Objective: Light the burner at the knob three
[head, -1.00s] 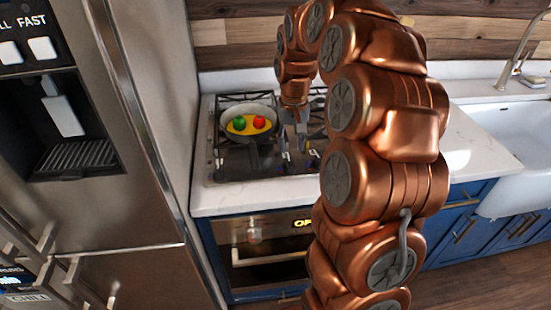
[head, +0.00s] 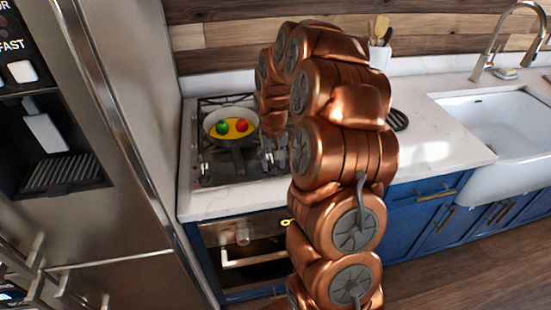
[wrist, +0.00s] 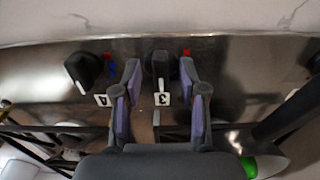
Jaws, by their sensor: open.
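In the wrist view, the black knob three (wrist: 160,65) sits on the steel cooktop panel, with a white label "3" beside it. Its pale pointer mark faces down in the picture. My gripper (wrist: 160,78) is open, one finger at either side of this knob, apart from it as far as I can see. A second black knob (wrist: 84,70), labelled "4", is to the left. In the head view my gripper (head: 275,158) is over the right part of the cooktop (head: 215,172), and my arm hides much of that side, including knob three.
A pan (head: 238,137) with yellow, green and red food stands on the cooktop. A fridge (head: 140,120) is close on the left. The white counter (head: 440,140) to the right is mostly clear, with a sink (head: 500,125) beyond and a utensil holder (head: 379,55) at the back.

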